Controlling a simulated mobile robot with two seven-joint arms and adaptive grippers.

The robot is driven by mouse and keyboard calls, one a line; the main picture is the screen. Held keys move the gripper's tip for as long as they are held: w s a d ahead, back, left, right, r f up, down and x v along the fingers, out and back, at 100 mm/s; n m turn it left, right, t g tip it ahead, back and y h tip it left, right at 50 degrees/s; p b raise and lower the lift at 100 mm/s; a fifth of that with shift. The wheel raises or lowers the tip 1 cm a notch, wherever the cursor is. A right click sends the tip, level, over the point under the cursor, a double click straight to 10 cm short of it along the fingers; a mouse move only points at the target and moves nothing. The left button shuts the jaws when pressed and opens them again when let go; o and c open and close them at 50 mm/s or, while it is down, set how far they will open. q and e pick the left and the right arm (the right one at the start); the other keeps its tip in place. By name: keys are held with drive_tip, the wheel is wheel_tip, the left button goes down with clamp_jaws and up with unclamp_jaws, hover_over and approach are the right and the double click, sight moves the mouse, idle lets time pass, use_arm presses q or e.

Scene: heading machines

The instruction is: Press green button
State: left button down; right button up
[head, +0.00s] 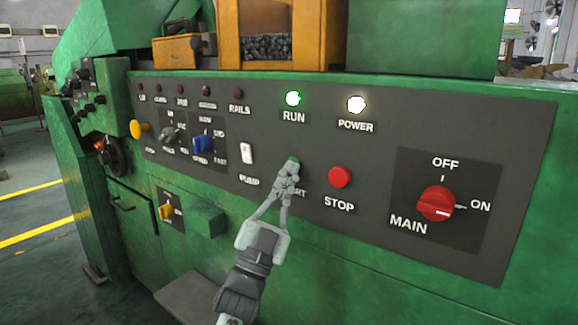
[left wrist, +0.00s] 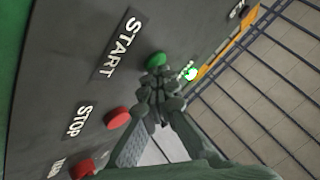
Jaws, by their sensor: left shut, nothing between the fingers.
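The green button (head: 293,160) sits on the dark control panel, above the START label, which my gripper partly covers. My left gripper (head: 287,170) is shut and empty, with its fingertips at the lower edge of the green button. In the left wrist view the green button (left wrist: 156,60) shows just beyond the closed fingertips (left wrist: 157,78). The fingertips seem to touch it or be very close; I cannot tell whether it is pushed in. The green RUN light (head: 292,98) above is lit. My right gripper is not in view.
A red STOP button (head: 340,177) is just right of the green button. A white PUMP switch (head: 246,153) is to its left. A red MAIN knob (head: 436,204) is at the far right, pointing to ON. The white POWER light (head: 356,104) is lit.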

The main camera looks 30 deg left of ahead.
use_arm(q)
drive_tip(key=shift+s+f, duration=0.15)
drive_tip(key=shift+s, duration=0.1)
drive_tip(key=s, duration=0.6)
drive_tip(key=shift+a+p, duration=0.25)
drive_tip(key=shift+p, duration=0.15)
idle(0.8)
